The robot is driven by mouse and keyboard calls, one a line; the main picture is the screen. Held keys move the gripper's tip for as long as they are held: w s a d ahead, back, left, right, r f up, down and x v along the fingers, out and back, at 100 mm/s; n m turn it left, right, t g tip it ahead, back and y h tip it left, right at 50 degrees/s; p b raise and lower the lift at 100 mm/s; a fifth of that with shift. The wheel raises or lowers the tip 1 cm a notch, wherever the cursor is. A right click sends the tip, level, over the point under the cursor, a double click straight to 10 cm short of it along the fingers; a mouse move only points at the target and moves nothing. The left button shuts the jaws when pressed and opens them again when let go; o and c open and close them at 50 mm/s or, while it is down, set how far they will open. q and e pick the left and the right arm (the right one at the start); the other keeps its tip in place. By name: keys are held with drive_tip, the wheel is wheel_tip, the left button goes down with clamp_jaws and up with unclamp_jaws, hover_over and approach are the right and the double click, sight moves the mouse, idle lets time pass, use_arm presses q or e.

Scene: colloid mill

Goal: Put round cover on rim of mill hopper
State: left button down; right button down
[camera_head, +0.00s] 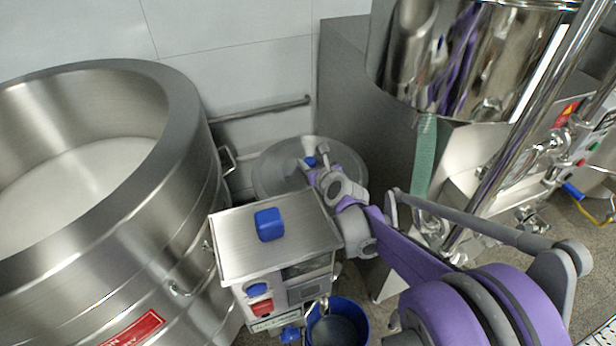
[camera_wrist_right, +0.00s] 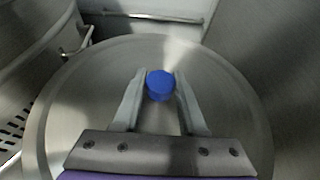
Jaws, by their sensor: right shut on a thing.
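The round cover (camera_head: 272,172) is a grey metal disc with a blue knob. In the head view it is behind the square-lidded box, partly hidden by my right arm. My right gripper (camera_head: 312,164) is over the cover, shut on its blue knob. In the right wrist view the gripper fingers (camera_wrist_right: 160,92) stand on both sides of the blue knob, and the cover (camera_wrist_right: 75,115) spreads wide below them. I cannot make out the mill hopper's rim; whether the cover touches anything underneath is hidden. My left gripper is not in view.
A large steel vat (camera_head: 165,130) fills the left. A steel box (camera_head: 300,235) with a blue knob and buttons stands in front of the cover. A blue bucket (camera_head: 345,308) is below. A shiny steel vessel (camera_head: 500,60) and a green hose (camera_head: 424,160) are at right.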

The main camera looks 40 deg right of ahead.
wheel_tip(320, 180, down, 4)
drive_tip(key=shift+f+b, duration=0.15)
drive_tip(key=shift+b, duration=0.35)
drive_tip(key=c, duration=0.9)
unclamp_jaws()
drive_tip(key=shift+f, duration=0.1)
drive_tip(key=o, duration=0.4)
drive_tip(key=shift+o, duration=0.2)
